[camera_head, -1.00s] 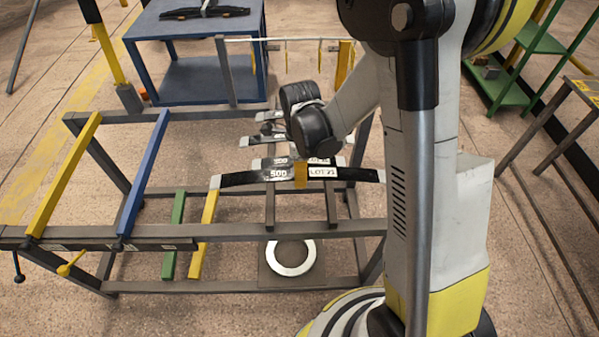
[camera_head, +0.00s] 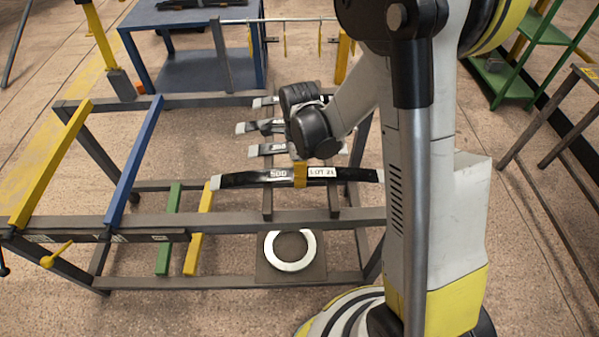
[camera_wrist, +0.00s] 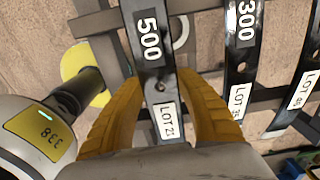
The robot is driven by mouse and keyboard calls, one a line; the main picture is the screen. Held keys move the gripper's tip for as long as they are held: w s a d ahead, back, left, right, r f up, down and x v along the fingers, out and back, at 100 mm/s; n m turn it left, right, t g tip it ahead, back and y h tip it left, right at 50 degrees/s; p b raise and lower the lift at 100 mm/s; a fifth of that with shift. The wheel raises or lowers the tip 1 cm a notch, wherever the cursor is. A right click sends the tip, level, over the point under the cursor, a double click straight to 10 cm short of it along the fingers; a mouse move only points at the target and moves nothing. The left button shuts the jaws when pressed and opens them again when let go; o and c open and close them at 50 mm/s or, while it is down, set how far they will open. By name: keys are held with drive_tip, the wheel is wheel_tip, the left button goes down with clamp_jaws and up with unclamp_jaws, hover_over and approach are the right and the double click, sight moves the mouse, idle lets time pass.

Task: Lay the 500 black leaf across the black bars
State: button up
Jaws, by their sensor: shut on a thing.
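The 500 black leaf (camera_head: 240,180) is a long, slightly bowed dark strip with pale ends, marked "500" and "LOT 21". My gripper (camera_head: 300,175) is shut on it near its middle, with yellow fingers on both sides. The wrist view also shows the leaf (camera_wrist: 148,68) between the fingers of my gripper (camera_wrist: 160,85). The leaf runs crosswise over two dark bars (camera_head: 267,206) in the head view, near their front part. I cannot tell whether it touches them. My arm hides part of the right side.
Several other black leaves lie behind on the dark bars, including the 300 leaf (camera_wrist: 242,60). Blue (camera_head: 137,165), green (camera_head: 169,230) and yellow (camera_head: 50,165) bars stand to the left. A plate with a white ring (camera_head: 290,250) sits low in front.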

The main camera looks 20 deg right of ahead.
drive_tip(key=shift+f+b, duration=0.85)
drive_tip(key=shift+f, duration=0.2)
idle(0.6)
drive_tip(key=o, duration=1.3)
drive_tip(key=shift+o, duration=0.2)
wheel_tip(320, 180, up, 12)
drive_tip(key=shift+r, duration=0.1)
